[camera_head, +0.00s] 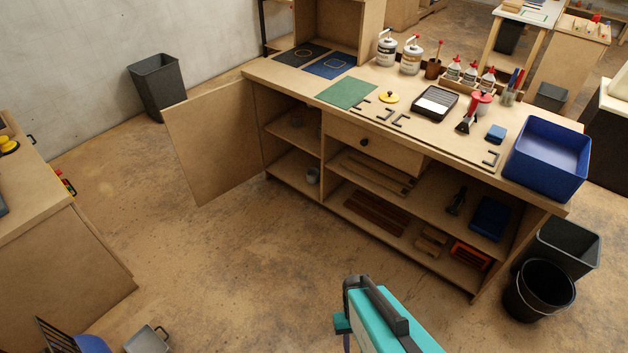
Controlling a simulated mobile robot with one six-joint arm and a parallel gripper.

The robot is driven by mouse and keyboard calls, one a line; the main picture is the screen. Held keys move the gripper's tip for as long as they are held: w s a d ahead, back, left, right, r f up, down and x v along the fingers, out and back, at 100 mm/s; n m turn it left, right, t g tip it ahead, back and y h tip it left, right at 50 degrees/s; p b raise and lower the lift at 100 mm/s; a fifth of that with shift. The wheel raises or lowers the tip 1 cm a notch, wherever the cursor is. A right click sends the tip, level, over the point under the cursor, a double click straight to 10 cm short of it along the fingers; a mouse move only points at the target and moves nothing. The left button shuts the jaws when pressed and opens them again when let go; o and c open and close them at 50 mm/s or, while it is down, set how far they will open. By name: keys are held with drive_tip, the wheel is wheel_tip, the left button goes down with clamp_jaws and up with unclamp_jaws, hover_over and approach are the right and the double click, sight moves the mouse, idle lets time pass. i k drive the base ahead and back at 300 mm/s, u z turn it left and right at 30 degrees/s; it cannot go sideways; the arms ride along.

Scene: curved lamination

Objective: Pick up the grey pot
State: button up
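A small grey pot (312,175) stands on the lower shelf in the left compartment of the workbench cabinet. The compartment's door (212,140) is swung open to the left. The pot is small and partly in shade, close to the right-hand divider. Another small, dim object (296,119) is on the shelf above. A teal and black part of my arm shows at the bottom centre, well in front of the cabinet. I cannot make out any gripper fingers.
The workbench top (295,85) carries bottles, a paint tray and a blue bin (546,160). A black bucket (540,290) stands at the right. A grey square container (148,341) is at the lower left. The floor before the cabinet is clear.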

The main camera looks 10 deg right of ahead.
sight(312, 174)
drive_tip(key=u, duration=0.6)
drive_tip(key=i, duration=0.85)
drive_tip(key=u, duration=0.85)
drive_tip(key=i, duration=2.25)
drive_tip(key=z, duration=0.8)
drive_tip(key=i, duration=0.6)
drive_tip(key=z, duration=0.35)
